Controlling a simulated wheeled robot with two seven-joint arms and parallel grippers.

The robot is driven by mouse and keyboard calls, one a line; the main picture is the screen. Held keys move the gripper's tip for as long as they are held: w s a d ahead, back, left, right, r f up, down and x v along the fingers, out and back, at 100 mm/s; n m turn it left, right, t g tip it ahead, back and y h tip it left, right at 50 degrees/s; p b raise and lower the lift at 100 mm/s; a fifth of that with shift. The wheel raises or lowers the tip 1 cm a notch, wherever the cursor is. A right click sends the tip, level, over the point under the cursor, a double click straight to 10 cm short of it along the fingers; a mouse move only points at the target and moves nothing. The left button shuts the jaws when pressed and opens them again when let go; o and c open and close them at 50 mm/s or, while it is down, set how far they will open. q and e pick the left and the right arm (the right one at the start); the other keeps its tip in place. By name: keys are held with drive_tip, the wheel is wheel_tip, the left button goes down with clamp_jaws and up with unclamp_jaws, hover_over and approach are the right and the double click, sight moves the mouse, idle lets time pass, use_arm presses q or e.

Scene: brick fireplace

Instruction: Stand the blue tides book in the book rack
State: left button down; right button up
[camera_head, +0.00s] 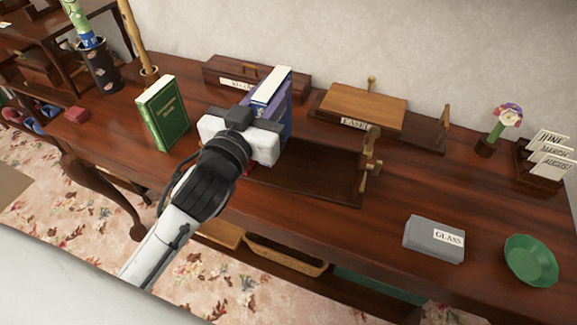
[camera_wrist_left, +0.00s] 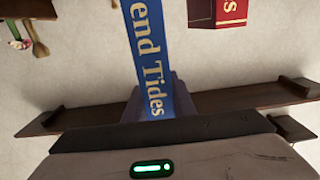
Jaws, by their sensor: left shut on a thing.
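The blue tides book (camera_head: 285,84) is in my left gripper (camera_head: 262,130), upright with its pale page edges up, over the left part of the dark book rack (camera_head: 320,172). In the left wrist view its blue spine (camera_wrist_left: 151,60) reads "end Tides" in gold. A purple book (camera_head: 284,117) shows just below and beside it; I cannot tell whether they touch. The rack's long wooden base (camera_wrist_left: 235,98) also shows in the wrist view. The gripper hides the rack's left end and the book's lower part. My right gripper is not in view.
A green book (camera_head: 162,113) stands left of the gripper. An easel (camera_head: 362,107) lies behind the rack. A grey "GLASS" box (camera_head: 434,239) and a green bowl (camera_head: 531,260) are at the right. A red book (camera_wrist_left: 218,12) shows in the wrist view. The rack's right part is empty.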

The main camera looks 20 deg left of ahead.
sight(279, 120)
use_arm(q)
drive_tip(key=shift+w+r, duration=0.6)
drive_tip(key=shift+w, duration=0.55)
wheel_tip(279, 120, down, 10)
drive_tip(key=shift+w+r+b, duration=0.15)
drive_tip(key=shift+r+b, duration=0.1)
drive_tip(key=shift+b, duration=0.8)
drive_tip(key=shift+f, duration=0.15)
drive_tip(key=c, duration=1.5)
unclamp_jaws()
drive_tip(key=shift+f, duration=0.1)
